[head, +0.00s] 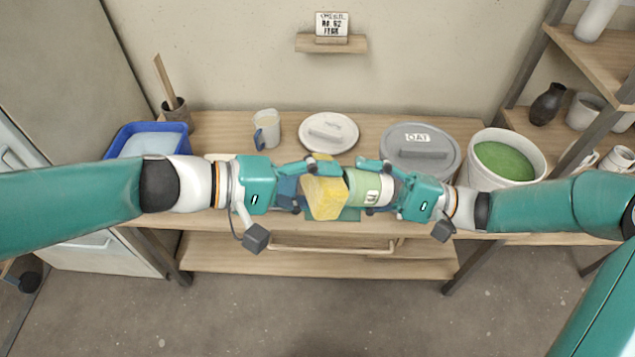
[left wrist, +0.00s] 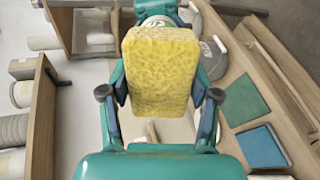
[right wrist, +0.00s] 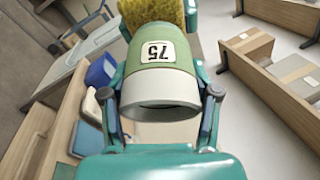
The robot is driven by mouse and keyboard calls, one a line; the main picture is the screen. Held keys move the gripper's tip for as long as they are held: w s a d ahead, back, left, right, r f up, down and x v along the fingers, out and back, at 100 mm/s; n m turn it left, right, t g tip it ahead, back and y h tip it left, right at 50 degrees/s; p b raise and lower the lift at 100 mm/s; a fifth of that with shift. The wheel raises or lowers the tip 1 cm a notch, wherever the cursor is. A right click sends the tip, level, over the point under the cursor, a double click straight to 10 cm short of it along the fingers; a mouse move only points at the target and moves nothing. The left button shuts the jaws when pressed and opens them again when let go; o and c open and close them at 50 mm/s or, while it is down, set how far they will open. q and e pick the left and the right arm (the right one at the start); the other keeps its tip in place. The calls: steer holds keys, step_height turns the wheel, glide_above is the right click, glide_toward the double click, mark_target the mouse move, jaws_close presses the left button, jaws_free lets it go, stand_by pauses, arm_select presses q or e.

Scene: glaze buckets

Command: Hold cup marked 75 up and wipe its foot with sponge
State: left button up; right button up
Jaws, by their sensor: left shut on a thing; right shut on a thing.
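The cup marked 75 (head: 361,187) is pale green and white and lies sideways in the air above the table. My right gripper (head: 377,189) is shut on it. In the right wrist view, the cup (right wrist: 158,82) shows its white rim and dark mouth towards my wrist, with its 75 label upside down. My left gripper (head: 306,186) is shut on the yellow sponge (head: 324,198). The sponge also fills the middle of the left wrist view (left wrist: 160,72). The sponge is at the cup's foot end and appears to touch it; the foot itself is hidden.
On the wooden table (head: 220,222) stand a blue tub (head: 122,139), a mug (head: 266,128), a white lid (head: 330,132), a grey lid marked OAT (head: 420,150) and a bucket of green glaze (head: 506,162). Shelves (head: 590,60) rise at right. Space above the table's front edge is free around the grippers.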

arm_select(q)
steer(key=shift+w+d+f, duration=0.2)
steer(key=shift+d, duration=0.35)
stand_by(1.4)
